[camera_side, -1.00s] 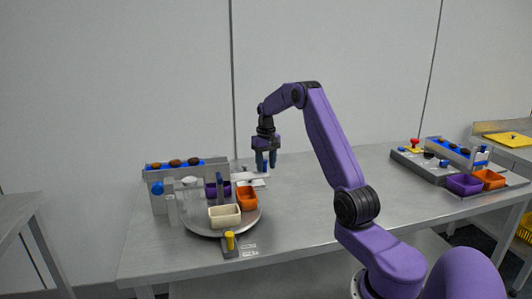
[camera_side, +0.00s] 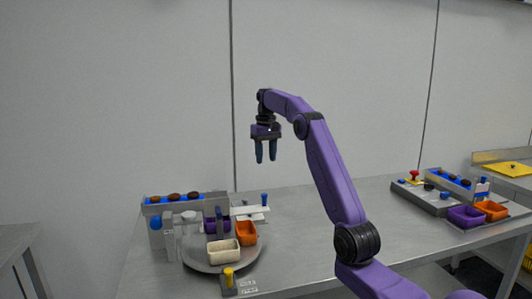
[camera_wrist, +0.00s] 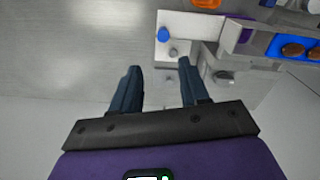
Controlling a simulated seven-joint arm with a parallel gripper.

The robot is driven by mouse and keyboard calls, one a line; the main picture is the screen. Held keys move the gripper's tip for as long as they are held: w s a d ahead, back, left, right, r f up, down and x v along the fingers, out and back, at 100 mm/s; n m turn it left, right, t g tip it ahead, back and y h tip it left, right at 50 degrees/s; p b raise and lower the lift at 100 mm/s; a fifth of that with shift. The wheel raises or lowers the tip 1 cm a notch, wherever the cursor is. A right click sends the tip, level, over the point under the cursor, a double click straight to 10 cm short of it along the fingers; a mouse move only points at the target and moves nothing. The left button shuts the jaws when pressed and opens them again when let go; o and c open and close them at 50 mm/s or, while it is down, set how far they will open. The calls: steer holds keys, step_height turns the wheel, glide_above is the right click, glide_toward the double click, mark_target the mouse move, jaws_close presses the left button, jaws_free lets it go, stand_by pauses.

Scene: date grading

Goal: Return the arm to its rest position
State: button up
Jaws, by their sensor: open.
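My gripper (camera_side: 266,158) hangs fingers-down, open and empty, in the air above the back of the metal table (camera_side: 310,220). In the wrist view its two dark blue fingers (camera_wrist: 162,80) stand apart with nothing between them. My purple arm is bent, reaching up from the lower right and over to the left. In the side view the gripper is above and slightly right of the left grading station and touches nothing.
The left station has a blue-lined rack of dates (camera_side: 173,197), a round turntable (camera_side: 200,265) with purple, orange (camera_side: 246,233) and cream (camera_side: 223,251) bins, and a yellow knob (camera_side: 229,276). A second station (camera_side: 425,195) stands right. The table middle is clear.

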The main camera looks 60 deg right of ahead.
steer(key=shift+r, duration=0.55)
steer(key=shift+a, duration=0.1)
steer(key=w+a+n, duration=0.3)
steer(key=a+n, duration=0.1)
steer(key=a, duration=1)
steer(key=s+a+f+n, duration=0.1)
steer(key=s+a+n, duration=0.15)
steer(key=a, duration=0.65)
steer(key=s+a+f+n, duration=0.15)
steer(key=s+a, duration=0.25)
steer(key=a, duration=0.5)
steer(key=s+a+f+n, duration=0.3)
steer(key=s+a+n, duration=0.15)
steer(key=s, duration=0.55)
steer(key=s+a+f+n, duration=0.25)
steer(key=s+a, duration=0.25)
steer(key=s, duration=0.5)
steer(key=s+d+f+n, duration=0.1)
steer(key=s+f+n, duration=0.2)
steer(key=s, duration=0.6)
steer(key=shift+s+d+f+n, duration=0.3)
steer(key=shift+s+d+f, duration=0.05)
steer(key=shift+f, duration=0.05)
